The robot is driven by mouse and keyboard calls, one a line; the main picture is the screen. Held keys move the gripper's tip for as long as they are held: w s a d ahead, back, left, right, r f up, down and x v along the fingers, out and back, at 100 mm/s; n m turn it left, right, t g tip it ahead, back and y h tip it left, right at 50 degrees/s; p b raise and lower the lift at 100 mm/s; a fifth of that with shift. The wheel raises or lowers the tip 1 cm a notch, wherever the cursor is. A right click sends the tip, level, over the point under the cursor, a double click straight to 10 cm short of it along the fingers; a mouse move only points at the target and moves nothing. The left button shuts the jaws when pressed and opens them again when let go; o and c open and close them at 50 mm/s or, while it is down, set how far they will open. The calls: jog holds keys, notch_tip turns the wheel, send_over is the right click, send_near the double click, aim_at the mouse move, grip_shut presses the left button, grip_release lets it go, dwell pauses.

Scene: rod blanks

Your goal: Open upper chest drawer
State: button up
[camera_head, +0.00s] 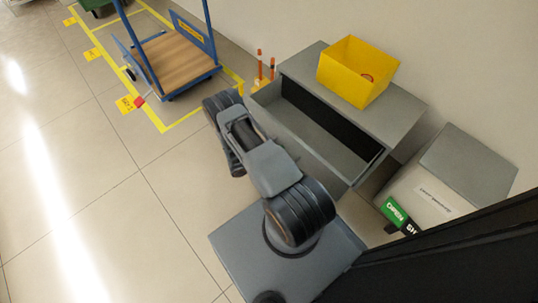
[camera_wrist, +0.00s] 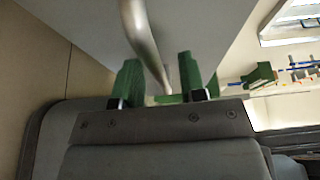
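The grey chest (camera_head: 402,112) stands against the wall. Its upper drawer (camera_head: 300,128) is pulled out, and its empty-looking inside shows in the head view. In the wrist view the silver bar handle (camera_wrist: 141,28) runs down from the grey drawer front (camera_wrist: 85,22) between the green fingers of my gripper (camera_wrist: 160,82). The fingers are apart, with a visible gap on each side of the bar. Whether either finger touches the handle farther in is unclear. In the head view my arm hides the gripper and the handle.
A yellow bin (camera_head: 345,72) sits on the chest top. A grey-lidded box (camera_head: 468,165) stands at right. A blue cart (camera_head: 172,62) stands within yellow floor lines at upper left, with orange posts (camera_head: 260,68) nearby. The floor at left is clear.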

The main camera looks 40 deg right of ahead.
jog(key=p+v, duration=0.1)
jog(key=v, duration=1.2)
jog(key=shift+a, duration=0.15)
